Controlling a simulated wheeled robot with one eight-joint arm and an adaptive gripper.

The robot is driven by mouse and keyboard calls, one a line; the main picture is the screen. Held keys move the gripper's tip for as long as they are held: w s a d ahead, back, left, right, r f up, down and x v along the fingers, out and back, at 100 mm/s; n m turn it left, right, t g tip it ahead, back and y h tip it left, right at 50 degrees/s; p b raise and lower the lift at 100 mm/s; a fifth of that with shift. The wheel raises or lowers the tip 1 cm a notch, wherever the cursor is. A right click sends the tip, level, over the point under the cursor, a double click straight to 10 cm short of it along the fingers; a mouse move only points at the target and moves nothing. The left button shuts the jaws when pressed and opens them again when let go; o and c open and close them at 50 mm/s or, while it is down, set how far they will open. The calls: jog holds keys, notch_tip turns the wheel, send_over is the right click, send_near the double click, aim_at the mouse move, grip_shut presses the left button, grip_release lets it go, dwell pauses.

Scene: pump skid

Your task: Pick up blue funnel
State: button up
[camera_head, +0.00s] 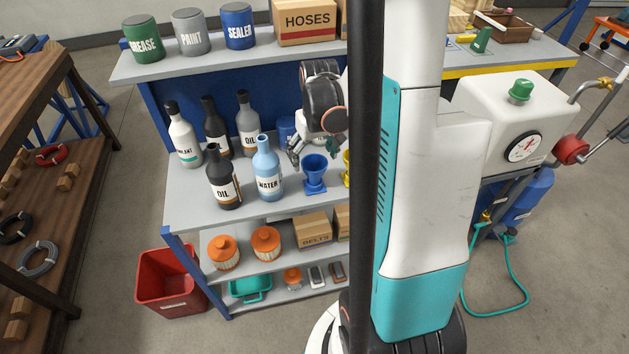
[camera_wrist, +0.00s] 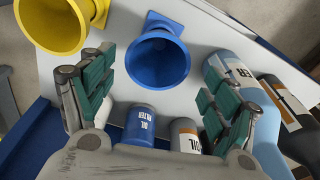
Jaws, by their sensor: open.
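The blue funnel (camera_head: 314,172) stands on the middle shelf, right of the light blue water bottle (camera_head: 267,170). In the wrist view the blue funnel (camera_wrist: 158,60) lies ahead of my gripper, its wide mouth facing the camera. My gripper (camera_wrist: 157,95) is open and empty, its green-padded fingers apart on either side of the space before the funnel. In the head view my gripper (camera_head: 300,150) is just behind and above the funnel, to its left. The fingers do not appear to touch it.
A yellow funnel (camera_wrist: 52,22) stands beside the blue one. A dark oil bottle (camera_head: 223,178) and several other bottles stand to the left. The upper shelf (camera_head: 180,67) holds cans and a hoses box (camera_head: 308,22).

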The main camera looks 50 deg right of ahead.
aim_at(315, 163)
jog(key=f+b, duration=0.1)
jog(key=f, duration=0.1)
jog(key=f+b, duration=0.1)
jog(key=f, duration=0.2)
jog(key=shift+s+d+b, duration=0.1)
jog(key=shift+d+b, duration=0.1)
jog(key=shift+b, duration=0.15)
jog(key=shift+f, duration=0.5)
jog(key=shift+r, duration=0.1)
jog(key=shift+c, duration=0.3)
jog(key=c, duration=1.2)
